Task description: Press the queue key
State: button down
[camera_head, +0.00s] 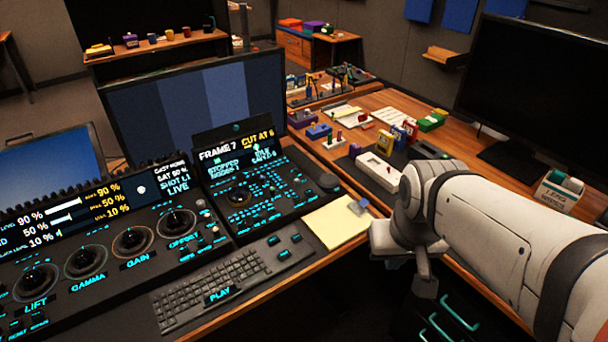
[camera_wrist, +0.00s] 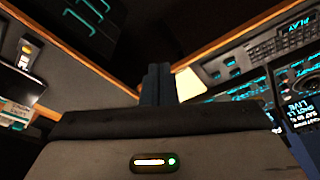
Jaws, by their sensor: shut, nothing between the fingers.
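The control panels in the head view carry many small keys with cyan labels, most too small to read. I cannot tell which one is the queue key. The smaller panel (camera_head: 262,203) has a "FRAME 7, CUT AT 6" screen above its keys and a dial. The larger trackball panel (camera_head: 110,268) is at the left, with LIFT, GAMMA, GAIN and OFFSET labels. In the wrist view, my gripper (camera_wrist: 158,82) is shut and empty, its dark fingers together. It is apart from any key.
A black keyboard (camera_head: 203,287) labelled PLAY lies in front of the panels; it also shows in the wrist view (camera_wrist: 277,46). A yellow note pad (camera_head: 336,222) lies right of it. A white box (camera_head: 379,171) and small coloured items stand behind. Monitors stand at the back and right.

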jog(key=w+f+n+t+h, duration=0.1)
jog(key=w+n+t, duration=0.15)
jog(key=w, duration=0.75)
jog(key=n+t+y+p, duration=0.15)
jog(key=n+y, duration=0.65)
jog(key=n, duration=0.8)
send_over(300, 238)
notch_tip(300, 238, down, 11)
jog(key=shift+s+f+m, duration=0.1)
jog(key=shift+f+m, duration=0.05)
jog(key=shift+m, duration=0.1)
jog(key=shift+f, duration=0.1)
notch_tip(300, 238, down, 9)
jog(key=b, duration=0.9)
jog(key=shift+r, duration=0.2)
jog(key=shift+f, duration=0.1)
